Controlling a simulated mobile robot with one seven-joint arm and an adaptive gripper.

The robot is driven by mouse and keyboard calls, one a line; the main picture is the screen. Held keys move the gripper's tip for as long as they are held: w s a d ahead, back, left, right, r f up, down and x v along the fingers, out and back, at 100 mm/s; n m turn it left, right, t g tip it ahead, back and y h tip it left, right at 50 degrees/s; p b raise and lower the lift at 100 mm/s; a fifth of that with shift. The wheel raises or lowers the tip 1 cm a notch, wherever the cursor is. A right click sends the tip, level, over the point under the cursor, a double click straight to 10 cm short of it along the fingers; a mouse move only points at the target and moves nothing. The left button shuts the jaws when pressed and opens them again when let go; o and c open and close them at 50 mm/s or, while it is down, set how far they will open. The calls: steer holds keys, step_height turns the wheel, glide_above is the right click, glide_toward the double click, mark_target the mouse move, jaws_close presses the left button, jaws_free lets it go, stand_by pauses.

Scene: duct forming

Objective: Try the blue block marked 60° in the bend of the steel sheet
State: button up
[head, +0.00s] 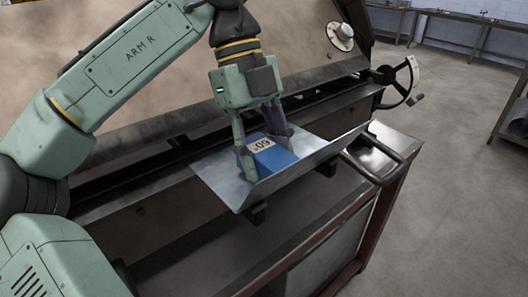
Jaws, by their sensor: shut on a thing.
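The steel sheet (224,183) sits at the front of the bending machine, with its near flange (315,168) bent upward. The blue block (276,159) with a white label reading 60° is in the trough of the bend. My gripper (264,160) points down and is shut on the blue block, one finger at its left side and one at its right. The block's lower edges are partly hidden by the finger and the flange, so I cannot tell whether its faces touch the sheet evenly.
The bending machine (130,135) fills the middle, with a handwheel (397,80) and a dial (341,32) at its right. A handle bar (383,172) sticks out at the right front. Workbenches (462,17) stand at the back. The floor (445,190) on the right is clear.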

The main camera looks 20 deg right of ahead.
steer(key=shift+f, duration=0.2)
stand_by(0.3)
steer(key=shift+s+d, duration=0.15)
steer(key=shift+s, duration=0.35)
stand_by(0.7)
steer(key=shift+r, duration=0.1)
steer(key=shift+w+r, duration=0.5)
steer(key=shift+w, duration=0.25)
steer(key=shift+w+a+r, duration=0.1)
steer(key=shift+a+r, duration=0.15)
steer(key=shift+r, duration=0.5)
steer(key=shift+v, duration=1.35)
steer(key=shift+w+a+f, duration=0.1)
steer(key=shift+w, duration=0.05)
